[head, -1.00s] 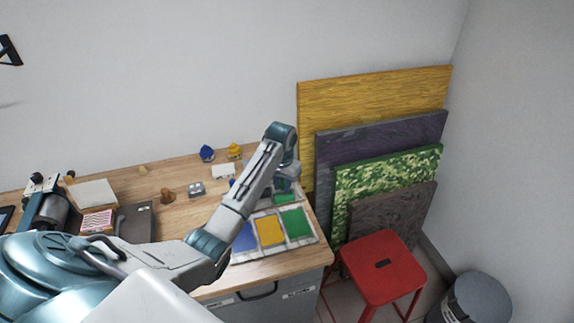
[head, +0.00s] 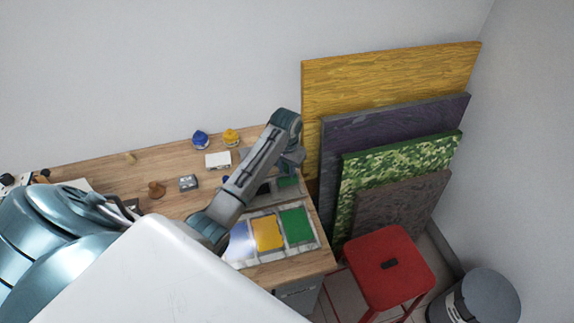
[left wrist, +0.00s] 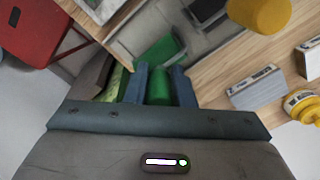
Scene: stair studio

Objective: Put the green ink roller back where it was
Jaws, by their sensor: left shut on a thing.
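My left gripper (head: 290,170) is over the right end of the workbench. In the left wrist view its fingers (left wrist: 160,88) are shut on the green ink roller (left wrist: 160,86), whose green cylinder shows between them. A grey tray (left wrist: 188,43) lies beyond the fingertips, with a green patch (left wrist: 158,52) and a black patch (left wrist: 205,8). The green patch also shows in the head view (head: 287,182), just below the gripper. The roller itself cannot be made out in the head view. My right gripper is in neither view.
An ink slab (head: 240,263) with blue, yellow and green areas lies at the bench front. Blue (head: 200,140) and yellow (head: 231,137) jars stand behind. A yellow cylinder (left wrist: 260,12) is near the tray. A red stool (head: 388,265) and leaning boards (head: 390,90) stand to the right.

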